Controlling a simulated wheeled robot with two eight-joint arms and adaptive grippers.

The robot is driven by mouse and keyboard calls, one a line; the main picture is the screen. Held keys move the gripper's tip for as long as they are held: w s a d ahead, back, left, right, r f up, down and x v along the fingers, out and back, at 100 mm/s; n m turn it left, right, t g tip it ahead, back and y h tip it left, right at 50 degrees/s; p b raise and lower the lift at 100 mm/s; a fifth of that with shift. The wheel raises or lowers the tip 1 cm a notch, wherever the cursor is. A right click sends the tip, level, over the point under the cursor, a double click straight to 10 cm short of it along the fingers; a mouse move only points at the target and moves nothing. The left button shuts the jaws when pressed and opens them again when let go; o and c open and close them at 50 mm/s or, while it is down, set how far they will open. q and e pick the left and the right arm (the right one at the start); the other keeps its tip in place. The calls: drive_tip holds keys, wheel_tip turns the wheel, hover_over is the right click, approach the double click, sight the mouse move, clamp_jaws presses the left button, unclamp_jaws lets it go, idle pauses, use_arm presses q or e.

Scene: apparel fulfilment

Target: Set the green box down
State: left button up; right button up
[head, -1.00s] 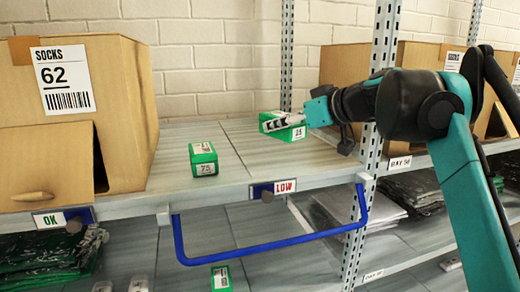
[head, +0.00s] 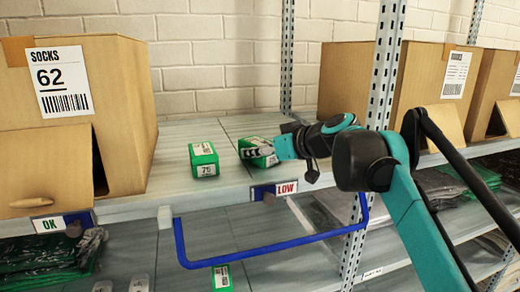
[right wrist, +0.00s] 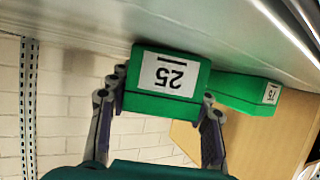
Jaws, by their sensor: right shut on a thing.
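The green box marked 25 (head: 256,142) is held at the grey shelf (head: 225,130), just right of a second green box marked 75 (head: 203,160). My right gripper (head: 262,152) is shut on the box marked 25, its fingers along the box's sides. In the right wrist view, which is upside down, the box (right wrist: 167,82) sits between the fingers with its label facing the camera. Its far side is against or very near the shelf surface; I cannot tell if it touches. The 75 box (right wrist: 245,92) shows close behind it. My left gripper is not in view.
A large cardboard SOCKS 62 box (head: 120,90) stands at the left. A LOW tag (head: 287,188) and blue rail (head: 265,255) are at the shelf's front. A perforated metal post (head: 384,90) stands to the right. The shelf behind the green boxes is clear.

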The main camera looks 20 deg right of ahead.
drive_tip(key=shift+s+f, duration=0.1)
drive_tip(key=shift+f, duration=0.05)
drive_tip(key=o, duration=1.2)
drive_tip(key=shift+o, duration=0.2)
drive_tip(key=shift+s+d+r, duration=0.1)
drive_tip(key=shift+r, duration=0.15)
drive_tip(key=b+v, duration=0.2)
drive_tip(key=v, duration=0.9)
drive_tip(key=shift+s+d+r, duration=0.1)
drive_tip(key=shift+s+r, duration=0.1)
drive_tip(key=shift+s, duration=0.05)
